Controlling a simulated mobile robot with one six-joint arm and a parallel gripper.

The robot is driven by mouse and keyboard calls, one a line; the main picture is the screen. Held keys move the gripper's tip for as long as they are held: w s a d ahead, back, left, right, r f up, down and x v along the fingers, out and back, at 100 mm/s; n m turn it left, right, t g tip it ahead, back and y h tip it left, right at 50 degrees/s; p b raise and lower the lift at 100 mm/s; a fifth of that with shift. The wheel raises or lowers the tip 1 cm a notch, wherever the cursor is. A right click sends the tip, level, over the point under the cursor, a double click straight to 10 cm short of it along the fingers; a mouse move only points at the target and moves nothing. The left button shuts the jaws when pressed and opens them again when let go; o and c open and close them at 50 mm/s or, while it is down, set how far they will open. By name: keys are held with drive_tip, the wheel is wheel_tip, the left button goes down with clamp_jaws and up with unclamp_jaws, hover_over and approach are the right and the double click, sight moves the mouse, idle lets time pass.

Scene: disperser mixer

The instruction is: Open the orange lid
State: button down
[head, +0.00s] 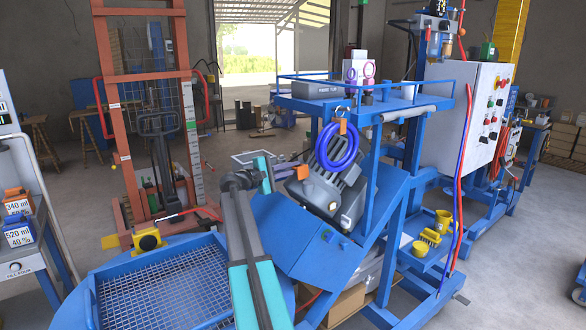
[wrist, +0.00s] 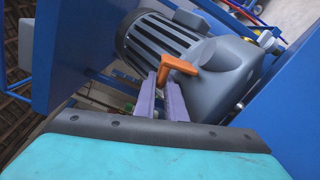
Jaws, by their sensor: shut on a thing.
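The orange lid (wrist: 179,67) shows in the wrist view as a small orange, handle-like piece beside the rounded grey housing of a motor (wrist: 165,42). The two slim purple-grey fingers of my gripper (wrist: 167,80) reach up to it and are shut on it at their tips. In the head view, an orange part (head: 303,173) shows at the left of the grey motor (head: 330,185), just right of my arm's end. My arm hides part of that area, and the lid's seat cannot be made out.
A blue sloped housing (head: 305,240) lies below the motor. A coiled blue hose (head: 338,160) hangs in front of it. A blue round vessel with a mesh grate (head: 160,290) stands at the lower left, with a yellow fitting (head: 147,240) on its rim.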

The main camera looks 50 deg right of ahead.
drive_tip(key=shift+r, duration=0.3)
drive_tip(key=c, duration=1.9)
unclamp_jaws()
drive_tip(key=shift+o, duration=0.2)
drive_tip(key=shift+f, duration=0.3)
